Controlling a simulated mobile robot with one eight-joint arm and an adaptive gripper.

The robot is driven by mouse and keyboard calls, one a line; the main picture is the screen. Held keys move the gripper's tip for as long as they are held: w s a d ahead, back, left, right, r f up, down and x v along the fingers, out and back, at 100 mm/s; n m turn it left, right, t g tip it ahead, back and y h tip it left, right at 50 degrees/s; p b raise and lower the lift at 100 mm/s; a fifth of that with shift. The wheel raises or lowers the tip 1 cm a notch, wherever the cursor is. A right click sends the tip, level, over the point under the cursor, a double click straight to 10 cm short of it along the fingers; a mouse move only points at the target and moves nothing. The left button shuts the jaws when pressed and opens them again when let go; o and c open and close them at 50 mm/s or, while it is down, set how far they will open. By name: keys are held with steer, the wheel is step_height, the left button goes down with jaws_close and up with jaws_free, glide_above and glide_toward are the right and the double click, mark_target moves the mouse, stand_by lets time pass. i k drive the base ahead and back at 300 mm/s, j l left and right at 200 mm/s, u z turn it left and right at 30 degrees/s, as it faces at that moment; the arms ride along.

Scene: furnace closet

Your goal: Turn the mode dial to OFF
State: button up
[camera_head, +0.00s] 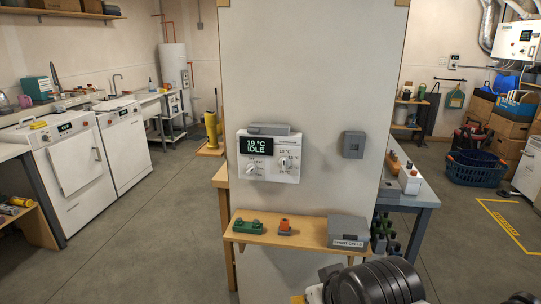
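A white thermostat unit (271,174) is fixed to the front of a pale upright panel. Its dark display (258,147) reads 19 °C and IDLE in green. Two white dials sit below and beside the display. The left one, which looks like the mode dial (250,166), has small word labels around it. I cannot read its setting for certain. The right dial (287,163) has labels that look like temperatures. A dark, ribbed part of my arm shows at the bottom, right of centre. My gripper's fingers are not in view, and nothing touches the dials.
A wooden shelf (300,236) juts out below the thermostat, holding a green item (247,227), an orange item (284,225) and a grey box (348,231). A grey switch box (354,145) is on the panel. The panel face around the dials is clear.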

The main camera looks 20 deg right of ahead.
mark_target(251, 168)
steer(key=i+j+z, duration=0.8)
steer(key=i, duration=0.1)
